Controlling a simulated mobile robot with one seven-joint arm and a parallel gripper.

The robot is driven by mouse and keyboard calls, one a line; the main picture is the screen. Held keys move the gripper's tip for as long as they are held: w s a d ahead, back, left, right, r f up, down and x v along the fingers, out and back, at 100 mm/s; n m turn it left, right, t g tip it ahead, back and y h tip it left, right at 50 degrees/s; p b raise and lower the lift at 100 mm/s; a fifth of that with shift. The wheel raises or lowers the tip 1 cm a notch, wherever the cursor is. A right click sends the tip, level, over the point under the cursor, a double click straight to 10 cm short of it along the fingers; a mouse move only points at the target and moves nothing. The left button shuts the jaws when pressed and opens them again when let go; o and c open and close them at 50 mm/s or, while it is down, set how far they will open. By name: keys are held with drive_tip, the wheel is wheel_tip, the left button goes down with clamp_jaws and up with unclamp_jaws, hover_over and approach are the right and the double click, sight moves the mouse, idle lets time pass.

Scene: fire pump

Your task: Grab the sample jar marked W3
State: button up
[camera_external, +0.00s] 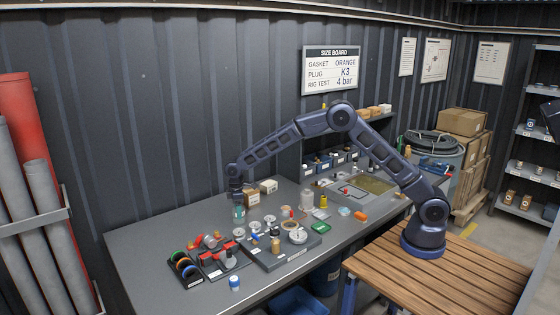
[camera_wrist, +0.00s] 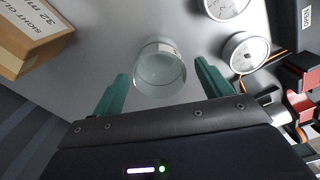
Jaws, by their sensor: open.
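A clear glass jar (camera_wrist: 160,72) stands on the bench below my gripper in the wrist view. It has a small white label on its upper right side, too small to read, so I cannot tell if it says W3. My gripper (camera_wrist: 161,88) is open, its two green fingers on either side of the jar with gaps showing. In the external view my gripper (camera_external: 238,208) points down at the left part of the bench, and largely hides the jar.
A cardboard box (camera_wrist: 35,32) marked "sight gl..." lies left of the jar. Round white gauges (camera_wrist: 246,51) and red valve parts (camera_wrist: 300,80) lie to the right. Boxes (camera_external: 268,186) stand behind the gripper. The grey bench (camera_external: 150,240) is clear at its left end.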

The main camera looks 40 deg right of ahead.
wheel_tip(320, 180, down, 4)
drive_tip(key=shift+r, duration=0.1)
drive_tip(key=c, duration=1.1)
